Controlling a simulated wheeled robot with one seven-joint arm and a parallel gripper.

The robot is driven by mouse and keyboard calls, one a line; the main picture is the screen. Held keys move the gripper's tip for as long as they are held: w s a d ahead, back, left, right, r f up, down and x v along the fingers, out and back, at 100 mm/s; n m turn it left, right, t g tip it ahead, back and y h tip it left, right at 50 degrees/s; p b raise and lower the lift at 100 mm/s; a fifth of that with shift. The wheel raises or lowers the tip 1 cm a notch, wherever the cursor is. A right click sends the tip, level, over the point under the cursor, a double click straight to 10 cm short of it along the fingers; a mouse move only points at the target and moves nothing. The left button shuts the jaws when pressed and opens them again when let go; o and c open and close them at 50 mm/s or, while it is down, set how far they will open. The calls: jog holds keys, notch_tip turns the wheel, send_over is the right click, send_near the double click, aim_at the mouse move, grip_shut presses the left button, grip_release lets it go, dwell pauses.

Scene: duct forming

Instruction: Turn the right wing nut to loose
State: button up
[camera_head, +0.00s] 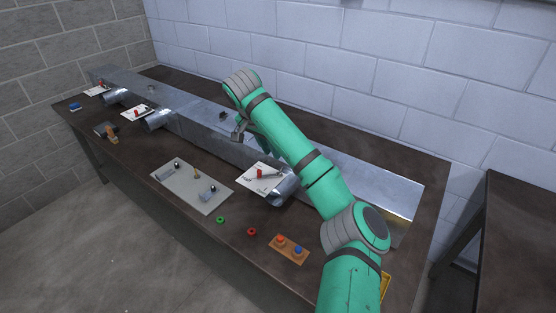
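My green arm reaches from the lower right over the metal duct (330,165). My gripper (238,133) is small and dark at the duct's front upper edge, partly covered by my wrist. I cannot tell whether its fingers are open or shut, or whether they touch anything. The nearest white plate (255,187), with a red handle (264,172), sits at the right round branch pipe (283,188), right of and nearer than my gripper. Two similar plates stand farther left along the duct. I cannot make out the right wing nut or its position at this size.
A grey board (190,195) with small metal fittings lies on the dark table (170,220). Green (220,220) and red (252,231) round pieces and an orange button block (289,249) lie in front. A small dark piece (222,116) sits on the duct top. A brick wall stands behind.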

send_near(280, 172)
jog(key=x, duration=0.5)
jog(key=shift+x, duration=0.85)
jog(key=shift+w, duration=0.15)
grip_shut()
